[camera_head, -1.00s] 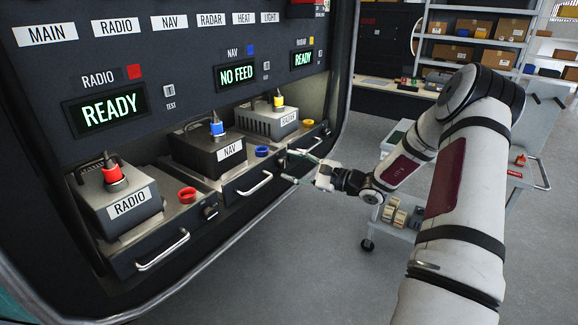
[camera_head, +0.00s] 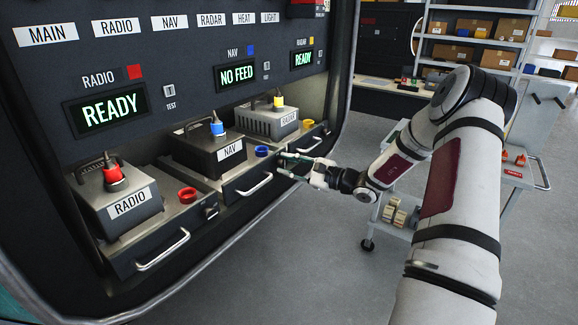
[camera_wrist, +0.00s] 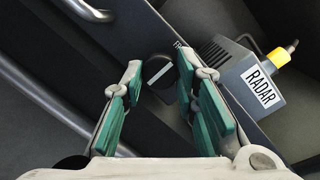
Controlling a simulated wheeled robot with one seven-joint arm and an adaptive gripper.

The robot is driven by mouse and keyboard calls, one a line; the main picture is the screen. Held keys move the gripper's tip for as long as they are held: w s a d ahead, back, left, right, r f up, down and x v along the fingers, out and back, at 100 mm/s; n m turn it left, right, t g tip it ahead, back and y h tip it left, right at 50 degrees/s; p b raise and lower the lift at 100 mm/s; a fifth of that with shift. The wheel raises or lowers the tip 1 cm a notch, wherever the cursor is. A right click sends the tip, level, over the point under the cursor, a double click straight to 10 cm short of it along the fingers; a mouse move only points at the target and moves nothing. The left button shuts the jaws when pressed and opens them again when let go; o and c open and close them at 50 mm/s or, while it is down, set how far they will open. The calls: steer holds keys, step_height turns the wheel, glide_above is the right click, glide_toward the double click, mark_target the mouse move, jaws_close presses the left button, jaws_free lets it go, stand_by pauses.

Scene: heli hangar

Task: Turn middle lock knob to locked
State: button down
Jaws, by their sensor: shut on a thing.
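The middle lock knob (camera_wrist: 158,72) is dark and round with a white bar mark, on the front of the NAV tray. In the wrist view its mark slants up to the right. My gripper (camera_wrist: 160,68) has its two green-padded fingers on either side of the knob, shut on it. In the head view my gripper (camera_head: 284,164) is at the right end of the NAV tray front (camera_head: 236,190), and its fingers hide the knob. The NAV box (camera_head: 205,150) sits in the tray, and its display (camera_head: 238,75) reads NO FEED.
The RADIO box (camera_head: 120,205) is in the left tray and the RADAR box (camera_head: 268,120) in the right one. The NAV tray handle (camera_head: 255,185) is just left of my gripper. A grey cart (camera_head: 395,235) stands behind my arm. The floor in front is clear.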

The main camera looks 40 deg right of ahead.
steer(key=m+p, duration=0.1)
steer(key=m, duration=0.3)
steer(key=shift+m+t+p, duration=0.35)
steer(key=shift+m+t, duration=0.05)
steer(key=m+p, duration=0.1)
steer(key=m, duration=0.4)
steer(key=m+t+h+p, duration=0.1)
steer(key=m, duration=0.3)
steer(key=shift+f+m+p, duration=0.1)
steer(key=shift+m+p, duration=0.2)
steer(key=shift+m, duration=0.1)
steer(key=shift+a+m+h+p, duration=0.1)
steer(key=shift+m+h+p, duration=0.3)
steer(key=shift+m, duration=1.8)
steer(key=c, duration=1.2)
jaws_free()
steer(key=shift+c, duration=0.2)
steer(key=shift+f, duration=0.1)
